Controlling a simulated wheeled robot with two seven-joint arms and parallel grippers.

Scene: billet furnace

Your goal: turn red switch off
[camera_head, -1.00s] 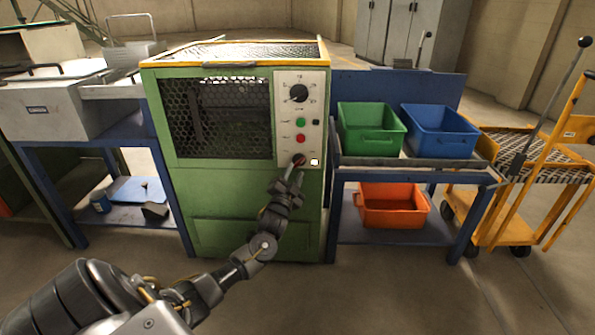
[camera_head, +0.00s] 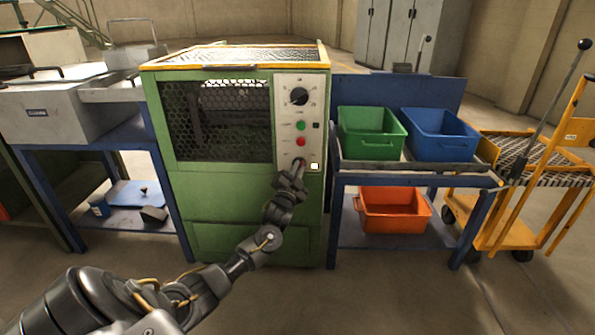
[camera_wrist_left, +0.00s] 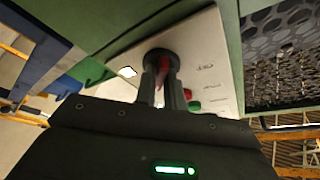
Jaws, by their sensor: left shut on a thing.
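The red switch (camera_wrist_left: 163,72) sits at the bottom of the white control panel (camera_head: 287,125) on the green furnace (camera_head: 247,215). In the left wrist view its red handle shows between the two fingers of my left gripper (camera_wrist_left: 161,88), on a dark round base. In the head view my left gripper (camera_head: 298,168) reaches up to the panel's lower edge and mostly hides the switch. The gripper is shut on the switch handle. My right gripper is in neither view.
Above the switch are a red button (camera_head: 301,142), a green button (camera_head: 300,126) and a black dial (camera_head: 299,96). A small white light (camera_head: 314,166) is beside the switch. A blue table (camera_head: 345,180) with green (camera_head: 371,132) and blue (camera_head: 440,132) bins stands right.

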